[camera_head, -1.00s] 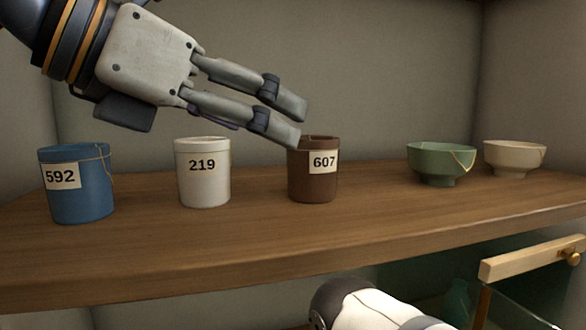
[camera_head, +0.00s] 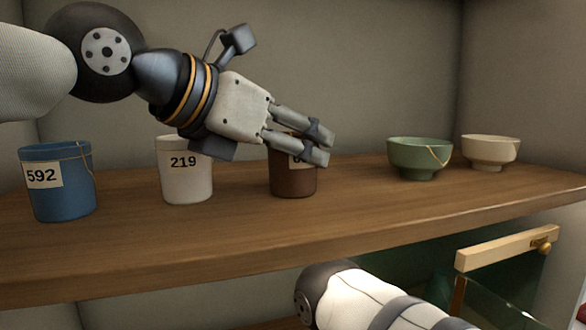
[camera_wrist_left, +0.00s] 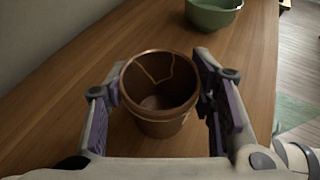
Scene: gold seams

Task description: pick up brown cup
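The brown cup (camera_head: 293,184) stands upright on the wooden shelf, its 607 label now mostly hidden behind my fingers. In the left wrist view the brown cup (camera_wrist_left: 159,95) shows its open mouth, empty inside with a gold seam. My left gripper (camera_head: 325,146) is open and reaches in from the upper left at the cup's upper part. In the wrist view the left gripper (camera_wrist_left: 160,112) has one finger on each side of the cup, with narrow gaps. My right gripper is out of view; only part of my right arm shows at the bottom.
A white cup (camera_head: 187,182) labelled 219 and a blue cup (camera_head: 62,190) labelled 592 stand to the left on the wooden shelf (camera_head: 230,240). A green bowl (camera_head: 419,158) and a cream bowl (camera_head: 490,151) stand to the right. An open drawer (camera_head: 505,247) juts out below.

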